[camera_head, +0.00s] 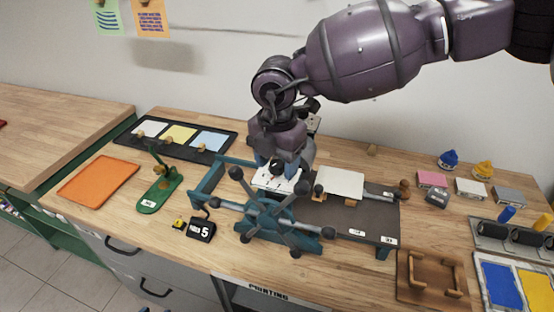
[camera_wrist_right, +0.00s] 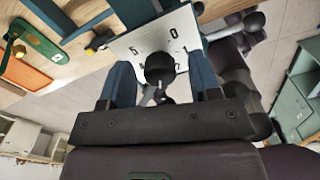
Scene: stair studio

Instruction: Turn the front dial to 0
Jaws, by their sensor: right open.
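In the wrist view the plate (camera_wrist_right: 132,42) shows a 5 and a 0, with other marks partly hidden. Its round black knob (camera_wrist_right: 160,67) sits between the two blue fingers of my right gripper (camera_wrist_right: 163,78). The gripper is open around the knob, with a gap visible on each side. A pale pointer-like piece shows below the knob; which number it marks I cannot tell. In the head view my right gripper (camera_head: 281,163) comes down over the plate. My left gripper is out of view.
The press's star-shaped handwheel (camera_head: 268,218) stands just in front of the dial. A black number block (camera_head: 201,230) reading 5 and a green stand (camera_head: 160,190) are at left. A white sheet (camera_head: 340,183) lies right of the gripper. An orange tray (camera_head: 98,181) is far left.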

